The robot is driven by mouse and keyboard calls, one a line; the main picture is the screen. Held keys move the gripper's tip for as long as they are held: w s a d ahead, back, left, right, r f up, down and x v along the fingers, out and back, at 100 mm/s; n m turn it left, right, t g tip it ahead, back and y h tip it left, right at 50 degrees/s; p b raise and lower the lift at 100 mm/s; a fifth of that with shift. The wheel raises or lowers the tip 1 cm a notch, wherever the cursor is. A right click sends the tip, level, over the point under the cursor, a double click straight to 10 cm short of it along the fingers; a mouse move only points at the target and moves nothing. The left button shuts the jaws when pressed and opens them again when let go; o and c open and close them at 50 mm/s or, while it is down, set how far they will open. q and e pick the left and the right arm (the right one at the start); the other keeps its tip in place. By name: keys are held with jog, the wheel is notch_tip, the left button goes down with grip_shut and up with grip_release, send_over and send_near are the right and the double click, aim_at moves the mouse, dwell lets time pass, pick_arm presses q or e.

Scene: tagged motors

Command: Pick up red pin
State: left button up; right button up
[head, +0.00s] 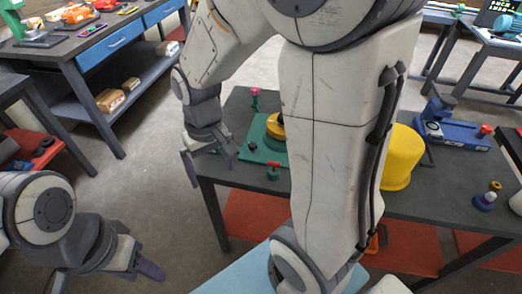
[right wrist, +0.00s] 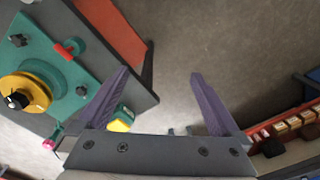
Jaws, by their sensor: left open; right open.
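The red pin (head: 273,163) is a small red piece at the front edge of the green motor plate (head: 250,150) on the dark table. It also shows in the right wrist view (right wrist: 67,49), lying near the plate's corner. The plate carries a yellow pulley (right wrist: 25,95) and small dark knobs. My right gripper (head: 211,174) is open and empty, over the floor beside the table's left edge, apart from the pin. Its purple fingers (right wrist: 159,76) spread wide in its own view. My left gripper (head: 108,279) is open and empty at the lower left.
A pink-topped knob (head: 255,93) stands at the table's back left corner. A yellow bucket (head: 402,158) and a blue vise-like tool (head: 450,130) stand further right. My right arm hides the table's middle. A blue-drawered workbench (head: 110,55) stands at the left. Floor between is clear.

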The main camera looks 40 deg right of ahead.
jog(key=w+d+f+m, duration=0.3)
jog(key=d+m, duration=0.1)
jog(key=d, duration=0.7)
jog(key=m, duration=0.3)
send_near(274, 166)
jog(key=shift+w+a+f, duration=0.2)
jog(key=shift+w+a, duration=0.05)
jog(key=shift+w, duration=0.15)
jog(key=shift+w+a+f, duration=0.2)
jog(key=shift+w+f, duration=0.05)
jog(key=shift+w, duration=0.15)
jog(key=f, duration=0.2)
jog(key=d+f, duration=0.1)
jog(key=f, duration=0.1)
jog(key=shift+s+f, duration=0.2)
jog(key=shift+f, duration=0.1)
jog(key=shift+s+d+f, duration=0.1)
jog(key=shift+s+f, duration=0.05)
jog(key=shift+f, duration=1.4)
jog(key=shift+s+f, duration=0.1)
jog(key=shift+f, duration=1.45)
jog(key=shift+c, duration=0.3)
jog(key=c, duration=1.3)
